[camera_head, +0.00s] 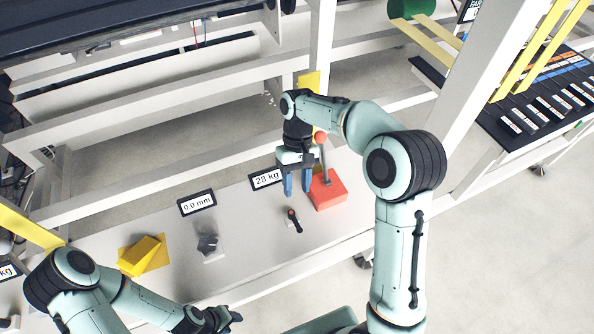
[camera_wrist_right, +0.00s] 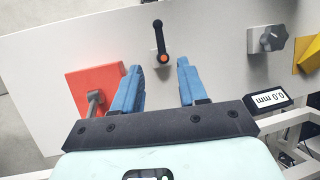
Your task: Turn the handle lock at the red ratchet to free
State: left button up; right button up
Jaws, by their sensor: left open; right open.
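The red ratchet (camera_head: 328,190) is a red block on the white shelf, with a grey lever rising to a red ball knob (camera_head: 320,136). In the right wrist view the red block (camera_wrist_right: 88,82) is left of the fingers. The handle lock (camera_head: 294,220) is a small black lever with an orange-red end, just left of the red block; in the wrist view the lever (camera_wrist_right: 159,36) stands ahead, between the lines of the fingers. My right gripper (camera_head: 297,192) is open and empty above the shelf, apart from the lever. My left gripper (camera_head: 228,318) is at the bottom edge, away from the ratchet.
A "28 kg" display (camera_head: 265,179) stands behind the lock and a "0.0 mm" display (camera_head: 197,203) further left. A grey knob (camera_head: 208,243) and a yellow block (camera_head: 143,256) sit on the shelf's left part. A white post (camera_head: 322,60) rises behind the ratchet.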

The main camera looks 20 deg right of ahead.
jog(key=v, duration=0.3)
jog(key=shift+r, duration=0.1)
dwell(0.4)
